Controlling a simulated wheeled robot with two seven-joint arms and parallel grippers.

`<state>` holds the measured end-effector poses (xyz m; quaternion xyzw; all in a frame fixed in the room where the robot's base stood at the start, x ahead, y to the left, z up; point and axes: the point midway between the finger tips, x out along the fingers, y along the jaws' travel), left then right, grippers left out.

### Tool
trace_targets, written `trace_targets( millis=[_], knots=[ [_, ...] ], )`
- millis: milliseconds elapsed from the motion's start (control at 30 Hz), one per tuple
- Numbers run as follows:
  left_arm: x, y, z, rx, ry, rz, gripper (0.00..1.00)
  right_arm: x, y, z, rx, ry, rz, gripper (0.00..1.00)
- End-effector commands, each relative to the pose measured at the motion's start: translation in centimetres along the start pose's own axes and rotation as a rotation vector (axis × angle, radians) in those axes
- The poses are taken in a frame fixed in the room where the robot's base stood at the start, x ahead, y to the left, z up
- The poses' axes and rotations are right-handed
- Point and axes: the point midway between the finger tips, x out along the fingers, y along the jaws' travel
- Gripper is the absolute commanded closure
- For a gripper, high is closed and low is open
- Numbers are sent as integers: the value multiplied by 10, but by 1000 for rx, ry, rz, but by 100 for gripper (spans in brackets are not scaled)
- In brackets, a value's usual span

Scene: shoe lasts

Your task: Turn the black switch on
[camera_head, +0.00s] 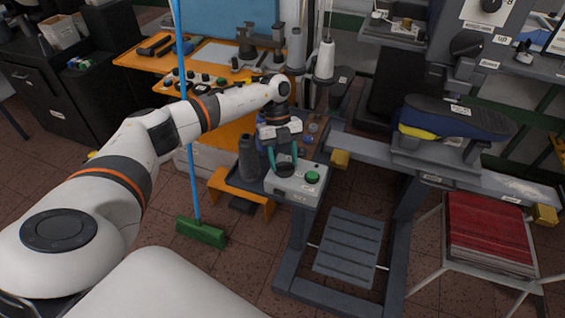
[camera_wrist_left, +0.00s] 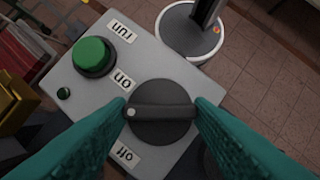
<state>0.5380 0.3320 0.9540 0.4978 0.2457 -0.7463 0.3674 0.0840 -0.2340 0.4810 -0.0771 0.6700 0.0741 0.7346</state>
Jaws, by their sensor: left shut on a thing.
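The black switch (camera_wrist_left: 162,112) is a round rotary knob with a raised bar across it, on a light grey control box (camera_wrist_left: 190,80). A white dot marks the bar's left end in the left wrist view. The dot lies between the "on" label (camera_wrist_left: 124,79) and the "off" label (camera_wrist_left: 126,154), lined up with neither. My left gripper (camera_wrist_left: 162,114) has its teal fingers at both ends of the bar and is shut on the switch. In the head view my left gripper (camera_head: 284,163) is over the box (camera_head: 299,191), partly hiding the knob. My right gripper is not in view.
A green button (camera_wrist_left: 93,55) sits on the same box near the "run" label (camera_wrist_left: 121,32). A blue-handled green broom (camera_head: 201,232) stands in front of the orange bench (camera_head: 150,60).

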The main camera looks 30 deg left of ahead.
Motion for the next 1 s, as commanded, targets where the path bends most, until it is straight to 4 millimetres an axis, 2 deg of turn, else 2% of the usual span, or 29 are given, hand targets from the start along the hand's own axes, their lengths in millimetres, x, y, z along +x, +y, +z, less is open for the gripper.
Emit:
trace_targets(
  millis=[100,500,1000],
  knots=[
    [1,2,-2,103,3,-40,76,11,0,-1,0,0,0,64],
    [1,5,0,428,4,-175,76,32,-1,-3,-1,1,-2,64],
    [-1,6,1,629,5,-259,76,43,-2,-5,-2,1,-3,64]
  ],
)
